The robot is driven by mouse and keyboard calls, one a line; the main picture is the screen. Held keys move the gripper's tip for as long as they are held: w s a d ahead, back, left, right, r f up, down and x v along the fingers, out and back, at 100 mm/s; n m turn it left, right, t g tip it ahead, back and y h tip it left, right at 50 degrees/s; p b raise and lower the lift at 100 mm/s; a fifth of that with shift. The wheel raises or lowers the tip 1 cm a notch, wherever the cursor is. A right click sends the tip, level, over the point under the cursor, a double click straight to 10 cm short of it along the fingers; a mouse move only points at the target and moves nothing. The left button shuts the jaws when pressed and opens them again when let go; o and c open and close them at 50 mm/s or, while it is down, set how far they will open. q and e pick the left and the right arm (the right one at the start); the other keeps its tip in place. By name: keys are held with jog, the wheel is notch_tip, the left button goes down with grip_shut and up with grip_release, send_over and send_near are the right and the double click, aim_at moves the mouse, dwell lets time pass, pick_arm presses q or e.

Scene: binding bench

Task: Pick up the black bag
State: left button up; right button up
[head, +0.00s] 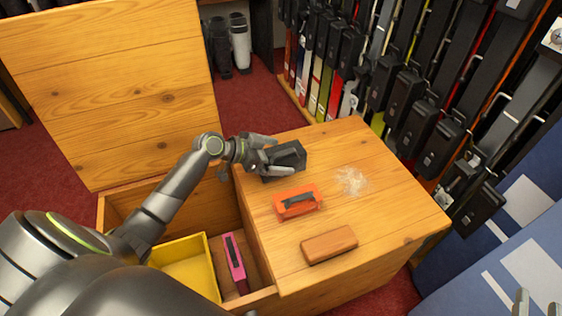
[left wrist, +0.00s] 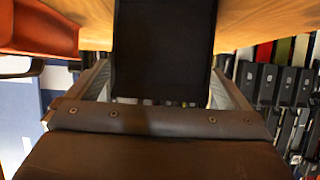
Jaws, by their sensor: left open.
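The black bag (head: 291,155) lies on the wooden bench top (head: 375,190), near its back left edge. My left gripper (head: 268,158) reaches it from the left with its fingers open around the bag's near end. In the left wrist view the bag (left wrist: 163,45) stands between the two spread fingers, with a small gap visible on its sides. I cannot tell whether a finger touches it. My right gripper (head: 537,305) shows only as two separated fingertips at the lower right corner, empty and away from the bench.
An orange item with a dark top (head: 297,202) and a brown block (head: 329,245) lie nearer on the bench. The open compartment at left holds a yellow tray (head: 209,262) and a pink item (head: 234,262). A raised wooden lid (head: 115,90) stands behind. The bench's right side is clear.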

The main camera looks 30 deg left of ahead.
pick_arm(q)
jog(key=c, duration=1.2)
jog(key=shift+o, duration=0.2)
jog(key=shift+r, duration=0.2)
